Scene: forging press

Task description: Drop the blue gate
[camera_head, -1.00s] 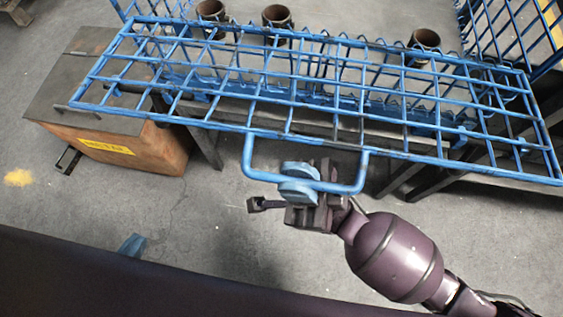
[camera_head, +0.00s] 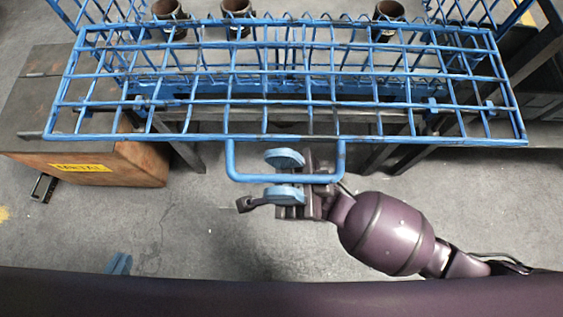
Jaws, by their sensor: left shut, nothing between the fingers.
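The blue gate (camera_head: 290,75) is a wire-grid panel lying across the upper middle of the view. Its U-shaped handle (camera_head: 231,160) sticks out from its near edge. My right gripper (camera_head: 285,176) comes from the right. Its two blue finger pads stand apart, one on each side of the handle's near bar, with visible gaps, so it is open around the bar. My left gripper (camera_head: 118,263) shows only as blue fingertips close together at the lower left, above the floor and well away from the gate.
A brown metal box (camera_head: 135,165) with a yellow label stands at the left. Several rusty cylinders (camera_head: 237,15) stand behind the gate in the blue basket. A dark table frame (camera_head: 400,155) is under it. The grey floor (camera_head: 200,240) in front is clear.

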